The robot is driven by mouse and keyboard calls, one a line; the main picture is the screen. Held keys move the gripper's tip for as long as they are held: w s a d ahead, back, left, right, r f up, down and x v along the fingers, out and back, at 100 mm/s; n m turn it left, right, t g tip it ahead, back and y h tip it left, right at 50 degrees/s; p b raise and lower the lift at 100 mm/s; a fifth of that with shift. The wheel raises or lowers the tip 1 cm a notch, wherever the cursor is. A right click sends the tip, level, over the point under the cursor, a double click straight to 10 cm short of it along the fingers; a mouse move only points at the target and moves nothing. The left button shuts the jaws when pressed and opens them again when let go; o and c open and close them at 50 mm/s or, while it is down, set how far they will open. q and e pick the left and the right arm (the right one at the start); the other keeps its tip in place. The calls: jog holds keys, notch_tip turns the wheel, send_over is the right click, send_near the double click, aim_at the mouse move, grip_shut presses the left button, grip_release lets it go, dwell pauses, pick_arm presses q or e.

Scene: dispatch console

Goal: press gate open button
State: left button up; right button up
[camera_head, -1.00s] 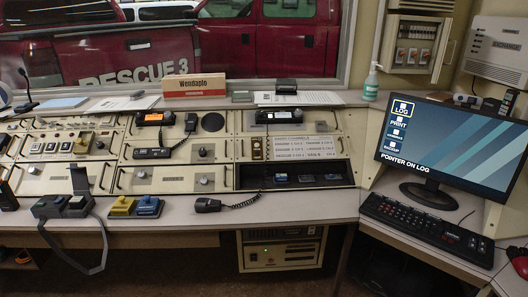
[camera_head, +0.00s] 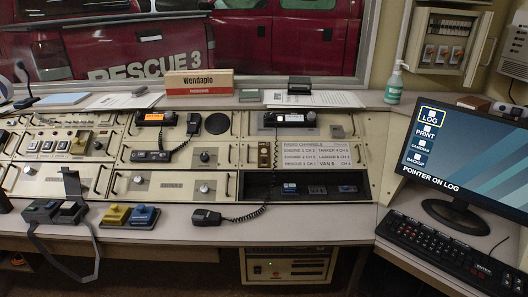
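No button readable as a gate open button can be made out; labels on the small controls are too small to read. The console (camera_head: 150,184) runs along the desk with several buttons and knobs. A group of pale push buttons (camera_head: 62,145) sits on its left panel. A yellow pedal-like unit (camera_head: 115,215) and a blue one (camera_head: 144,215) stand side by side on the desk's front edge. A dark grey device (camera_head: 55,212) with a looped cable lies to their left. Neither of my grippers is in view.
A handset (camera_head: 206,217) with a coiled cord lies on the front edge. A monitor (camera_head: 468,150) and keyboard (camera_head: 440,245) occupy the right desk. A wall box with switches (camera_head: 445,48) hangs at the back right. The desk front (camera_head: 310,232) right of the handset is clear.

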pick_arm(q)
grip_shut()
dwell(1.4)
